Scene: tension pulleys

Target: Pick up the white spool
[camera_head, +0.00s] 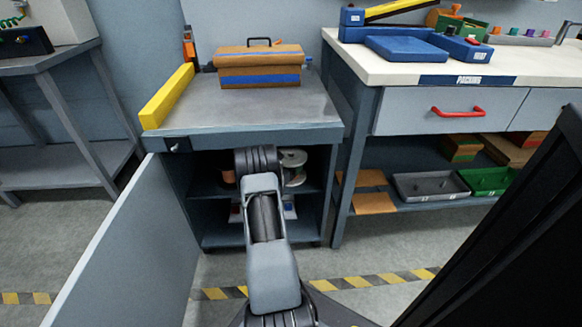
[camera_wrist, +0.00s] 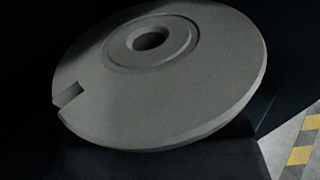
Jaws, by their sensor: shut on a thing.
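The white spool (camera_head: 294,160) is in the open cabinet under the metal worktop, partly hidden by my arm in the head view. In the wrist view its pale grey round flange (camera_wrist: 190,95) fills much of the picture, close and tilted, with a centre hole and a notch at the left edge. My gripper (camera_head: 279,168) is at the spool inside the cabinet and shut on it. The fingers are mostly hidden behind my wrist in the head view and lost in the dark in the wrist view.
The cabinet door (camera_head: 135,245) stands open at left. A copper-coloured spool (camera_head: 228,163) sits on the same shelf, left of my wrist. More items are on the lower shelf. A toolbox (camera_head: 260,68) stands on the worktop. The workbench (camera_head: 352,150) is close at right.

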